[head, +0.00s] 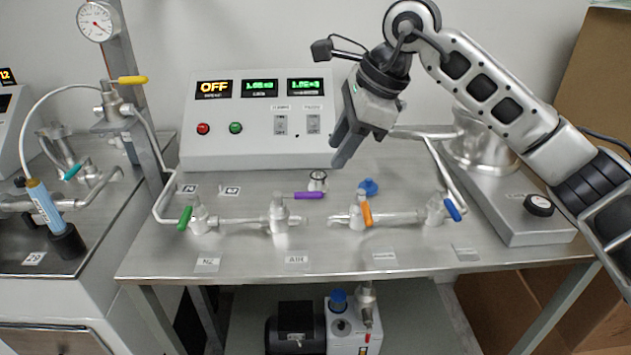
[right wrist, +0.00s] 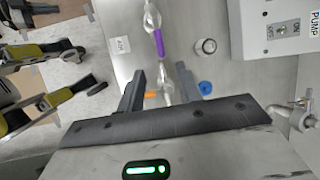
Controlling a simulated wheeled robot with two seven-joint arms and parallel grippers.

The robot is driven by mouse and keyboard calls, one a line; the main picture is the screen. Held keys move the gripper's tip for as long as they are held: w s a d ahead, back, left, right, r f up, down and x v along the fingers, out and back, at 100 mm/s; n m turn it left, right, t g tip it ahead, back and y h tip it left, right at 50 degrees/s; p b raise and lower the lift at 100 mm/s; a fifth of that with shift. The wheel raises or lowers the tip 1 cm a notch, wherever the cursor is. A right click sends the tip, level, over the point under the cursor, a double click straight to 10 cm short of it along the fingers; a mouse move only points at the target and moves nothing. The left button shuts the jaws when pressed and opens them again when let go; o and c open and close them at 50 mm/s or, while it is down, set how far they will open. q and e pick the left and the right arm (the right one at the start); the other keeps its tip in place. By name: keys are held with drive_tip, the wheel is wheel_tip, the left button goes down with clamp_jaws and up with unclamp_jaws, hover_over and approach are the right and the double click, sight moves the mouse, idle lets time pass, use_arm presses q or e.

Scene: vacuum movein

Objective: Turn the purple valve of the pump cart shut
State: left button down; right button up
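The purple valve (head: 279,214) stands on the metal cart top (head: 140,257), behind the AIR label. Its purple handle (head: 308,195) points right, roughly along the pipe. The handle (right wrist: 159,42) also shows in the right wrist view, beyond the fingertips. My right gripper (head: 346,146) hangs above and behind the handle, in front of the control panel, apart from the valve. In the right wrist view the two fingers (right wrist: 161,79) are spread with nothing held between them; part of the pipework shows past them. My left gripper is in neither view.
A green-handled valve (head: 185,218) is left of the purple one; orange (head: 367,214) and blue (head: 453,210) handles are to the right. The control panel (head: 255,135) reads OFF.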

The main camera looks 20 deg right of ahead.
sight(311, 192)
drive_tip(key=p+x, duration=0.1)
drive_tip(key=x, duration=0.9)
drive_tip(key=shift+w, duration=0.1)
clamp_jaws()
